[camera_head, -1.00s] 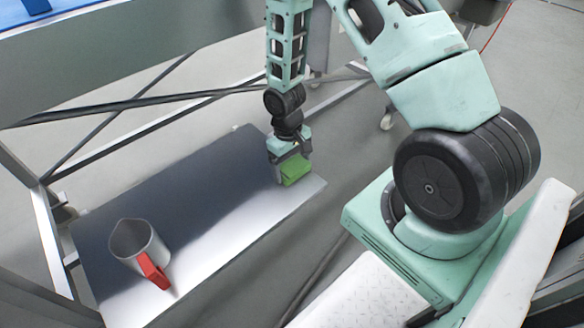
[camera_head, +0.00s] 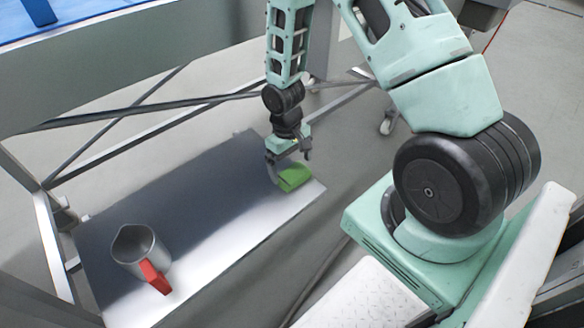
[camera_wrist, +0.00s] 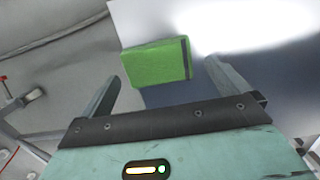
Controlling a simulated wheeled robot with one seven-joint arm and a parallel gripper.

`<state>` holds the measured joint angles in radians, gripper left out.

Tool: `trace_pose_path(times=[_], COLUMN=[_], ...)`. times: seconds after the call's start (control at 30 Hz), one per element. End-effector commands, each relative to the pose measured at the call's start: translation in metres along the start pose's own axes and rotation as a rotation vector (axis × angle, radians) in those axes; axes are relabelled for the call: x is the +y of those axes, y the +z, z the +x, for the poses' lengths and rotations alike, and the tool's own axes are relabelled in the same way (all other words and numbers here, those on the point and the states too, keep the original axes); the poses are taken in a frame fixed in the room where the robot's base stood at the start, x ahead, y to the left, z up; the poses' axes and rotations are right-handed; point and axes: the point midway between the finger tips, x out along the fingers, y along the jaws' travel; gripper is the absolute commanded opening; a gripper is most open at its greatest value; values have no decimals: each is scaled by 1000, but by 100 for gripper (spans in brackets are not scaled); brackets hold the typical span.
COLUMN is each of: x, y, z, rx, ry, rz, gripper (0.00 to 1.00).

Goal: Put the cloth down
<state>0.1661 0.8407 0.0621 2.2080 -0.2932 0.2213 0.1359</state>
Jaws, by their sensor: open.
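The green cloth (camera_head: 295,178), a small folded block with a dark strip along one edge, lies at the right end of the metal shelf. My gripper (camera_head: 289,162) is open just above and behind it in the head view. In the wrist view the cloth (camera_wrist: 157,63) shows beyond the two spread fingers of my gripper (camera_wrist: 165,85), with nothing held between them. The cloth appears to rest on the shelf surface, close to its edge.
The metal shelf (camera_head: 215,215) is low, within a frame of grey bars. A metal jug (camera_head: 138,248) with a red handle (camera_head: 154,277) stands at its near left end. The middle of the shelf is clear.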

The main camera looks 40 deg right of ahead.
Motion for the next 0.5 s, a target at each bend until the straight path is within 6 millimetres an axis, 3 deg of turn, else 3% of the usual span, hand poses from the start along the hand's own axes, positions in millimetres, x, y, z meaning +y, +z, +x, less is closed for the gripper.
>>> trace_pose_path(times=[0.03,0.2,0.5], x=[0,0,0], y=[0,0,0], z=[-18,-53,-88], rx=[4,3,1], ry=[1,0,0], rz=[1,0,-1], gripper=[100,100,100])
